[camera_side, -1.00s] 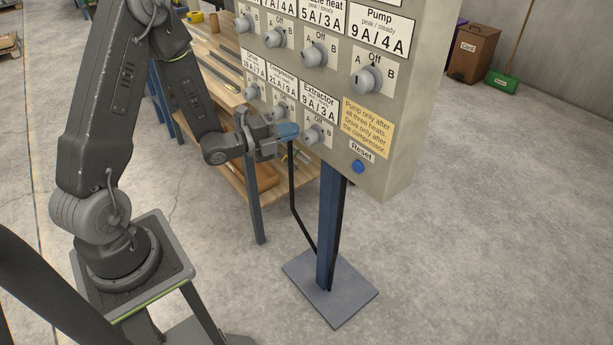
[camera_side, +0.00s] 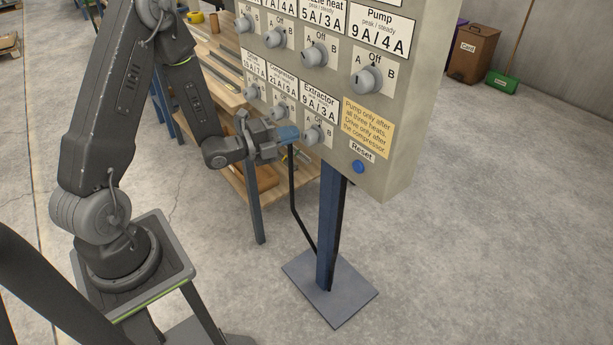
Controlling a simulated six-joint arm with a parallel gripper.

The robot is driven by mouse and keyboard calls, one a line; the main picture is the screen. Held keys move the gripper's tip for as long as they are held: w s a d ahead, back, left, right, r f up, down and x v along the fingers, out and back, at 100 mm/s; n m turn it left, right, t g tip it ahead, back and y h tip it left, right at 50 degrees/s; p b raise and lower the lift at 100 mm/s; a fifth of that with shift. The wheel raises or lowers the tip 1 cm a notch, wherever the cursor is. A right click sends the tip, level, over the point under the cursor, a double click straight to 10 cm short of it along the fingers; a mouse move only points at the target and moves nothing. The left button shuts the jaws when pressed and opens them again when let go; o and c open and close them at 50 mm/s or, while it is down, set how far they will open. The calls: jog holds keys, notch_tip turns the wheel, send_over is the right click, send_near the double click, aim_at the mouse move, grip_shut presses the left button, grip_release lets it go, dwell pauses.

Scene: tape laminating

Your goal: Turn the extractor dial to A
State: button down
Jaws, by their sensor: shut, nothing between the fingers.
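The extractor dial (camera_side: 313,136) is a grey knob at the bottom of the panel (camera_side: 398,150), below the label reading Extractor 9A/3A (camera_side: 320,101).
The compressor dial (camera_side: 280,110) is close above and left of my gripper. The pump dial (camera_side: 366,80), a blue Reset button (camera_side: 358,166) and a yellow note (camera_side: 367,128) are to the right. A wooden workbench (camera_side: 222,70) stands behind the panel.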

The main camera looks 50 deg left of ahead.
jog(key=shift+w+f, duration=0.3)
jog(key=shift+f, duration=0.4)
jog(key=shift+d+f, duration=0.1)
jog(key=shift+f, duration=0.05)
dwell(0.3)
jog(key=shift+a+f, duration=0.2)
jog(key=shift+a, duration=0.2)
jog(key=s, duration=0.6)
jog(key=shift+r, duration=0.2)
